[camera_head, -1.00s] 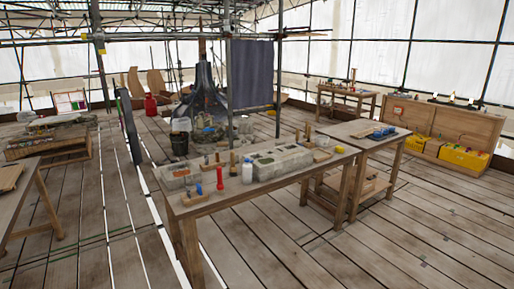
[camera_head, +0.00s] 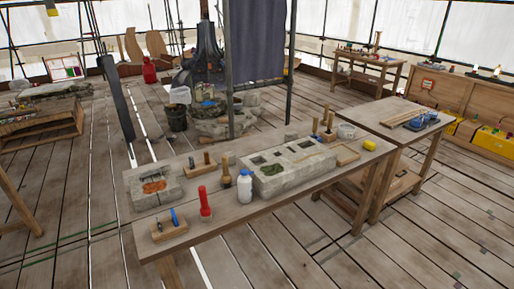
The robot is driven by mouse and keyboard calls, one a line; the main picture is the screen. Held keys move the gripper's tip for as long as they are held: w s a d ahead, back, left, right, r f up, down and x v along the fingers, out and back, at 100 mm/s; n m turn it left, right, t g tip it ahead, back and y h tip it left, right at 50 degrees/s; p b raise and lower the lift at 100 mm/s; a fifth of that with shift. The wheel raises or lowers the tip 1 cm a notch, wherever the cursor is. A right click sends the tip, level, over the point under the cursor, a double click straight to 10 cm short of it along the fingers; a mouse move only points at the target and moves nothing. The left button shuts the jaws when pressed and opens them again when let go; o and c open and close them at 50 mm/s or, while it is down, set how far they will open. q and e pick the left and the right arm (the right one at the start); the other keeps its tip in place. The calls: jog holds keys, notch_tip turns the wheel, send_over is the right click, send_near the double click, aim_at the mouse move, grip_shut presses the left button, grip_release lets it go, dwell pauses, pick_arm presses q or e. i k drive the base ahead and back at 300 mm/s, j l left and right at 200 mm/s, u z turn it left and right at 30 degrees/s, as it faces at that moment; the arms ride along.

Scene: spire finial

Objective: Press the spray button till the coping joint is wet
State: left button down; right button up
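A white bottle (camera_head: 244,188) with a pale blue top stands upright on the wooden workbench (camera_head: 225,217), in front of a long pale stone block (camera_head: 298,177). It may be the sprayer, but I cannot make out a spray button. The long block has dark square recesses and a green patch on top. A shorter stone block (camera_head: 140,197) with orange patches lies at the bench's left end. I cannot tell which seam is the coping joint, or whether any stone is wet. Neither of my grippers is in view.
A red-handled tool (camera_head: 205,205) stands left of the bottle, by a wooden block (camera_head: 170,231) holding small tools. A yellow item (camera_head: 369,145) and a pale tub (camera_head: 346,131) sit at the right end. A side table (camera_head: 393,119) adjoins there. Scaffold poles rise behind. Floor in front is clear.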

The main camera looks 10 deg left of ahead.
aim_at(244, 172)
jog(key=i+j, duration=0.1)
jog(key=i, duration=0.35)
jog(key=i+j+z, duration=0.15)
jog(key=i, duration=0.7)
jog(key=j+z, duration=0.05)
